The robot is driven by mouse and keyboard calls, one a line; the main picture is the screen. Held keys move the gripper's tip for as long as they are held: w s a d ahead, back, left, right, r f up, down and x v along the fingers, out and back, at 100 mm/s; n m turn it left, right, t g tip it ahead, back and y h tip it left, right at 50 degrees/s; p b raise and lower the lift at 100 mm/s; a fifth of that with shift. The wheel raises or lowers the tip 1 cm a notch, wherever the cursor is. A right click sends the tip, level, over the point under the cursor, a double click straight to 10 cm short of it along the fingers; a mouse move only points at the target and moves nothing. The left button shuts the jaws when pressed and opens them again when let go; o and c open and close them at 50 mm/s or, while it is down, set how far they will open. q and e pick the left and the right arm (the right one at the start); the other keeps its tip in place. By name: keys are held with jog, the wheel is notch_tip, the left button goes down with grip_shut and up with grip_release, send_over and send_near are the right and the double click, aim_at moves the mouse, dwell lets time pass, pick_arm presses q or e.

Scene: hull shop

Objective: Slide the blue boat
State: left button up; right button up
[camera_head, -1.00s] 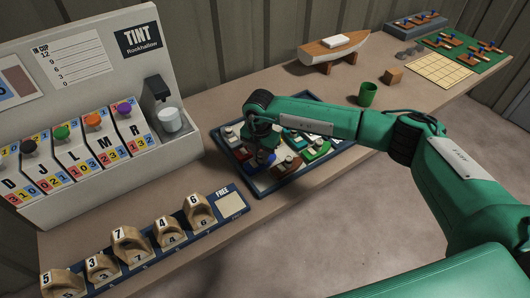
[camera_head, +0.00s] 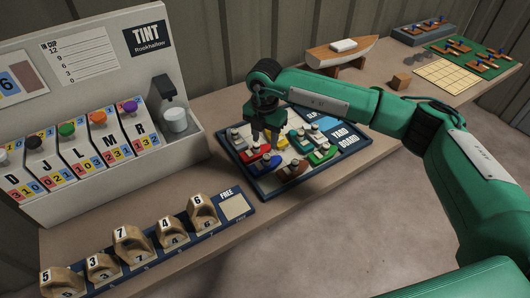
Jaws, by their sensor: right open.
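The blue boat (camera_head: 265,164) lies on the yard board (camera_head: 338,157), a dark-framed tray, toward its left front part. My right gripper (camera_head: 264,140) is open and points down over the board, just above and behind the blue boat. I cannot tell whether its fingertips touch any boat. Part of the board's far side is hidden by my right arm. My left gripper is not in view.
The tint dispenser (camera_head: 95,110) with a cup (camera_head: 174,120) stands at the left. A rack of numbered wooden blocks (camera_head: 222,216) lies along the front edge. A model boat (camera_head: 340,52), a small wooden block (camera_head: 401,81) and a green mat (camera_head: 470,55) are at the back right.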

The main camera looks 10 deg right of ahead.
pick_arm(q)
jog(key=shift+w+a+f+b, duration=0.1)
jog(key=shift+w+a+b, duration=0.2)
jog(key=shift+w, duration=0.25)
pick_arm(e)
notch_tip(320, 180, up, 5)
